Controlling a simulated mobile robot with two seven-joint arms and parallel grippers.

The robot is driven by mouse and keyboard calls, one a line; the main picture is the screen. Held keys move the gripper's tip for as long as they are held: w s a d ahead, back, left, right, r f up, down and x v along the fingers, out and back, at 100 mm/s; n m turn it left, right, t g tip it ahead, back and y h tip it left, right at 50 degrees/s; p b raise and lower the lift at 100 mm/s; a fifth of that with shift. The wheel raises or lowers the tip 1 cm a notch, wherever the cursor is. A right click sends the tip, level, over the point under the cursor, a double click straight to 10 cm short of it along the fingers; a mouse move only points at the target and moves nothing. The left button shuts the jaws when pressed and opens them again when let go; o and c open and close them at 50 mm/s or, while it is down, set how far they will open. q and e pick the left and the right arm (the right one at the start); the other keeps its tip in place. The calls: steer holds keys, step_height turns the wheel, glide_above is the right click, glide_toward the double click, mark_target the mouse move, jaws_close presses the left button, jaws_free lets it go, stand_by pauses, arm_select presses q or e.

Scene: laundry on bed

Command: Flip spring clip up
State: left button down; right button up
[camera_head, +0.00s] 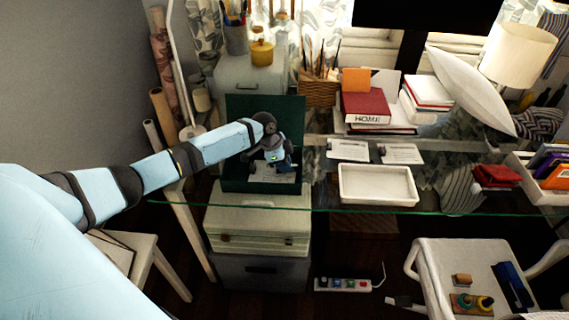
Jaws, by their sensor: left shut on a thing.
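A dark green box file (232,176) stands open on the glass desk, its lid (289,115) raised at the back. A white paper (285,178) lies inside it. My left gripper (277,163) reaches into the box from the left, just above the paper. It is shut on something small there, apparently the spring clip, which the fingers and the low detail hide. I cannot tell the clip's angle. My right gripper is not in view.
A white tray (377,201) and white cards (348,150) lie right of the box. The glass desk's front edge (330,212) runs just before the box.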

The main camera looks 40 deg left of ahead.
arm_select(q)
steer(key=shift+d+r+y+p, duration=0.1)
steer(key=shift+r+y+p, duration=0.25)
steer(key=shift+p, duration=0.25)
steer(key=p, duration=0.1)
steer(key=g+y+p, duration=0.1)
steer(key=r+y+p, duration=0.1)
steer(key=shift+w+d+r+g+p, duration=0.1)
steer(key=shift+w+d+g+p, duration=0.2)
steer(key=shift+p, duration=0.1)
steer(key=shift+w+d+r+g+y+p, duration=0.15)
steer(key=shift+g+y+p, duration=0.2)
steer(key=shift+y+p, duration=0.25)
steer(key=shift+d+r+g+y+p, duration=0.1)
steer(key=shift+d+g+y+p, duration=0.05)
steer(key=shift+g+y+p, duration=0.3)
steer(key=shift+y, duration=0.4)
steer(key=shift+d+p, duration=0.1)
steer(key=shift+p, duration=0.2)
